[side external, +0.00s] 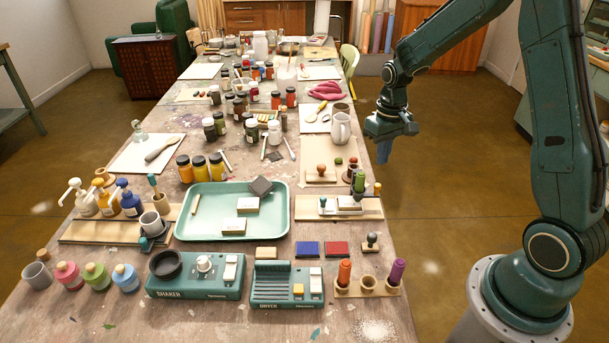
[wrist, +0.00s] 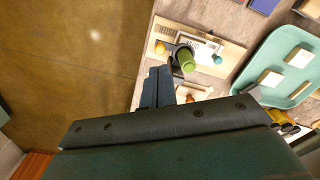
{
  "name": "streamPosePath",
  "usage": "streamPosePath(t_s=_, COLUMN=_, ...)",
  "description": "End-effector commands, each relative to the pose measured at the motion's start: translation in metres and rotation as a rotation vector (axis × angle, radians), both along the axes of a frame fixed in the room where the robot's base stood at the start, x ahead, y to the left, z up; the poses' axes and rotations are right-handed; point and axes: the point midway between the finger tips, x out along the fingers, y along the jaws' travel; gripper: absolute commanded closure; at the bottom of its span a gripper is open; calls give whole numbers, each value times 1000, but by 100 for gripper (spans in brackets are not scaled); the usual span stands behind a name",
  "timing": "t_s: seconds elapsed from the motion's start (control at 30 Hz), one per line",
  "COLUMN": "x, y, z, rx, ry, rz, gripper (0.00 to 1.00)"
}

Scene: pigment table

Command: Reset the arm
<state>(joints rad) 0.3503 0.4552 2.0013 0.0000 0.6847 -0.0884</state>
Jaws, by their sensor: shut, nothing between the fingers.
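My gripper (side external: 384,150) hangs from my arm at the right edge of the table, pointing down. It is shut and empty, and its blue fingers touch nothing that I can see. In the wrist view the closed fingers (wrist: 157,88) show over the table's edge, next to a wooden board (wrist: 160,45) that holds a green-topped tool (wrist: 185,58). In the side view that green-topped tool (side external: 359,182) stands on the board (side external: 310,208) below and left of my gripper.
A white pitcher (side external: 340,130) stands on the table left of my gripper. A mint tray (side external: 185,225) with blocks lies mid-table. The shaker (side external: 195,288), the dryer (side external: 285,298) and several jars crowd the table. Open floor (side external: 435,190) lies right of the table, before my base.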

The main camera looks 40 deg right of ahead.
Motion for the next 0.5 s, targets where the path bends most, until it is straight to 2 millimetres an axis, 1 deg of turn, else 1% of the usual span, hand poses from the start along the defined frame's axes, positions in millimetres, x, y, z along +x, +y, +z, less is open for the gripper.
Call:
streamPosePath(t_s=0.17, x=-1, y=2, z=4, rx=-2, ry=-6, rz=3, gripper=100)
streamPosePath(t_s=0.27, x=-2, y=6, z=13, rx=-6, ry=-17, rz=10, gripper=100)
streamPosePath(t_s=0.37, x=-6, y=13, z=26, rx=-12, ry=-34, rz=20, gripper=100)
streamPosePath(t_s=0.5, x=-14, y=26, z=52, rx=-23, ry=-70, rz=40, gripper=100)
